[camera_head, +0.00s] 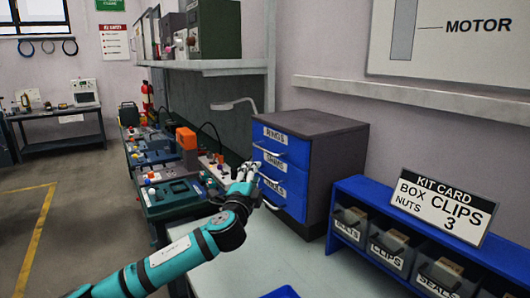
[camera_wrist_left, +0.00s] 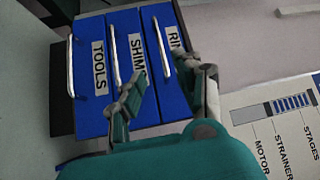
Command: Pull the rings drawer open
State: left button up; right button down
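The rings drawer (camera_head: 288,147) is the top blue drawer of a grey cabinet, with a white "RINGS" label and a pale bar handle. It looks closed, flush with the drawers below. In the left wrist view the picture is turned, and the rings drawer (camera_wrist_left: 170,65) is the rightmost, its handle (camera_wrist_left: 161,46) lying beyond the gap between my fingertips. My left gripper (camera_head: 247,177) is in front of the cabinet. Its two fingers are spread, and the gripper (camera_wrist_left: 170,85) appears empty. Contact with the handle is not visible. My right gripper is not in view.
The shims drawer (camera_wrist_left: 131,65) and tools drawer (camera_wrist_left: 92,75) are under the rings drawer. A blue bin rack (camera_head: 345,195) with a kit card (camera_head: 443,208) stands to the right. Pump equipment (camera_head: 175,190) crowds the bench left of the cabinet. The pale bench top (camera_head: 245,270) is mostly clear.

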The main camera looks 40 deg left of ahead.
aim_at(264, 151)
pick_arm(q)
jog(key=p+x, duration=0.3)
jog(key=x, duration=1.1)
jog(key=shift+w+a, duration=0.2)
jog(key=shift+w, duration=0.15)
jog(key=shift+c, duration=0.2)
grip_shut()
jog(key=shift+f, duration=0.1)
